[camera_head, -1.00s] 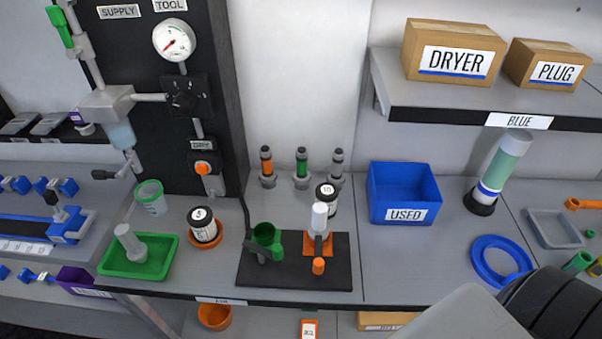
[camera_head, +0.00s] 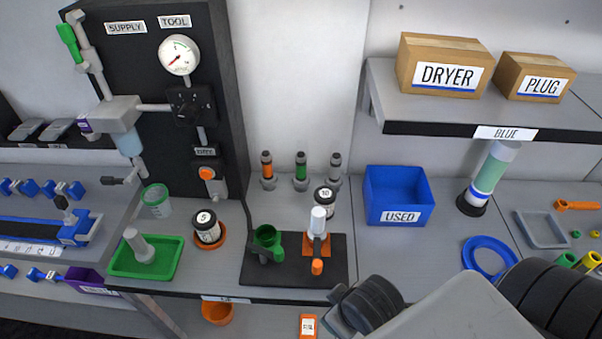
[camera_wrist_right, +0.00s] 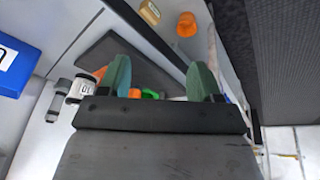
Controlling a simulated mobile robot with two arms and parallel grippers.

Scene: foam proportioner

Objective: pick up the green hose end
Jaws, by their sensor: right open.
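A green cup-like fitting (camera_head: 267,238) stands on a black mat, with a dark hose coming down beside it. A green-banded upright fitting (camera_head: 301,172) stands behind, between an orange-banded and a grey one. A short green tube (camera_head: 566,260) lies at the far right. I cannot tell which of these is the green hose end. My right gripper (camera_wrist_right: 158,62) is open in the right wrist view, its two green fingers apart over the mat. A small green part (camera_wrist_right: 150,94) shows between the fingers, partly hidden by the gripper body. My left gripper is not in view.
The black mat (camera_head: 255,274) also bears an orange fitting with a white top (camera_head: 318,222). A jar marked 10 (camera_head: 324,200) stands just behind. The blue USED bin (camera_head: 398,190) and a blue ring (camera_head: 488,257) are to the right; the green tray (camera_head: 168,262) is at left.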

